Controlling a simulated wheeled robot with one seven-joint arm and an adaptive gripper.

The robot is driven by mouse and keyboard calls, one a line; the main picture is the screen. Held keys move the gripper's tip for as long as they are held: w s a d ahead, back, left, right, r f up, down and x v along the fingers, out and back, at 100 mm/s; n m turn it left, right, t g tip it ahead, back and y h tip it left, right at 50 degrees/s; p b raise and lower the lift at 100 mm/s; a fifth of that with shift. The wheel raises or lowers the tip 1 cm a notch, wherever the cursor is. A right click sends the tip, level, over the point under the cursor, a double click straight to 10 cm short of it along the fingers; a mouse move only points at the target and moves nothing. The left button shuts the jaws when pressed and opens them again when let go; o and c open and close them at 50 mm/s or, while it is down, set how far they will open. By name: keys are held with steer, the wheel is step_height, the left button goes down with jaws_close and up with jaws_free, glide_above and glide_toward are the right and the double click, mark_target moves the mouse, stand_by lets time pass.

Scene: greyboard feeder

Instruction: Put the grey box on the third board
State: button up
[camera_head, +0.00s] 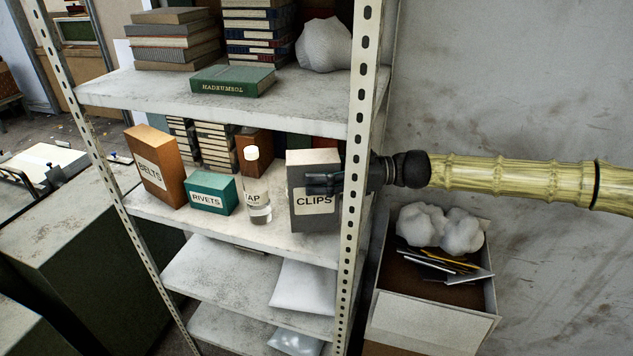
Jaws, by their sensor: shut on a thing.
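The grey box (315,163) with a CLIPS label is upright at the right end of the shelf board (270,237) that also bears the other labelled boxes. My gripper (322,183) reaches in from the right, past the front right post, and is shut on the grey box. Its fingers cover part of the box's front above the label. The box's bottom is at or very near the board; I cannot tell if it touches. In view, this board lies below the board with books (120,92) and above a board with a white bag (200,275).
A clear bottle (257,190) with a white cap stands just left of the grey box. Left of it are a teal RIVETS box (210,193) and an orange-brown BELTS box (155,165). The perforated post (355,200) is close to my gripper. A bin (435,315) stands at right.

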step_height(320, 180, down, 3)
steer(key=shift+p, duration=0.9)
steer(key=o, duration=1.4)
steer(key=shift+w, duration=0.1)
steer(key=d+b, duration=0.1)
steer(key=d, duration=0.3)
steer(key=d+b, duration=0.2)
steer(key=d, duration=0.2)
steer(key=w+d+b, duration=0.1)
steer(key=d, duration=0.3)
steer(key=shift+b, duration=0.4)
steer(key=shift+s+a, duration=0.1)
